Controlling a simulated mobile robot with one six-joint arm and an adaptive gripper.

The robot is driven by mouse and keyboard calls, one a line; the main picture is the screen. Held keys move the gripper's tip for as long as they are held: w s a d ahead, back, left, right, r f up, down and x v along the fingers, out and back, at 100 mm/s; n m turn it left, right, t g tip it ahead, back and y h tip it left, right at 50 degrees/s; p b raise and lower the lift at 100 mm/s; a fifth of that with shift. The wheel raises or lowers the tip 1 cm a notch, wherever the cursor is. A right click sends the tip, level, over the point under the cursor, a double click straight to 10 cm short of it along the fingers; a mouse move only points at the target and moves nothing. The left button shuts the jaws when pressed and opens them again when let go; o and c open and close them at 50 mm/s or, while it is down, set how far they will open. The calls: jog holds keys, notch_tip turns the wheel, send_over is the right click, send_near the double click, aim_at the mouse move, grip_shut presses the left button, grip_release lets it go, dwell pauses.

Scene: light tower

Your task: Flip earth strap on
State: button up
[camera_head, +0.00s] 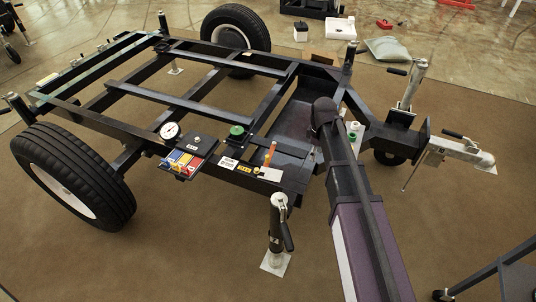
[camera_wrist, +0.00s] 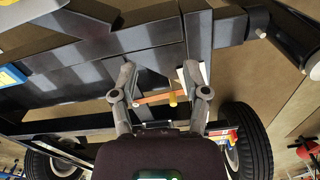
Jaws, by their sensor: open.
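In the head view an upright orange-handled lever (camera_head: 269,151) stands on the trailer's near dark panel, beside a small yellow label (camera_head: 244,169). I cannot read whether this is the earth strap. In the wrist view an orange bar (camera_wrist: 152,98) with a yellow knob (camera_wrist: 173,98) shows between the fingers, seemingly beyond them; which head-view part this is I cannot tell for sure. My gripper (camera_wrist: 158,78) is open, its two grey fingers wide apart, with nothing held. The gripper does not show clearly in the head view, where my purple arm reaches over the frame.
The panel also carries a round gauge (camera_head: 169,130), red, blue and yellow switches (camera_head: 183,162) and a green knob (camera_head: 237,131). A jack post (camera_head: 277,225) stands in front. A wheel (camera_head: 73,180) is at left. The trailer's dark beams surround the panel. The brown mat in front is mostly clear.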

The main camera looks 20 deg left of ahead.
aim_at(267, 156)
jog(key=w+a+r+n+p, duration=0.1)
jog(key=a+n, duration=0.3)
jog(key=a, duration=0.5)
jog(key=w+a+r+n, duration=0.1)
jog(key=a+n, duration=0.3)
jog(key=a, duration=0.6)
jog(key=shift+w+n+p, duration=0.25)
jog(key=shift+n+p, duration=0.15)
jog(key=shift+f, duration=0.1)
notch_tip(267, 156, down, 13)
jog(key=b, duration=1.3)
jog(key=shift+f+b, duration=0.2)
jog(key=shift+b, duration=0.2)
grip_shut()
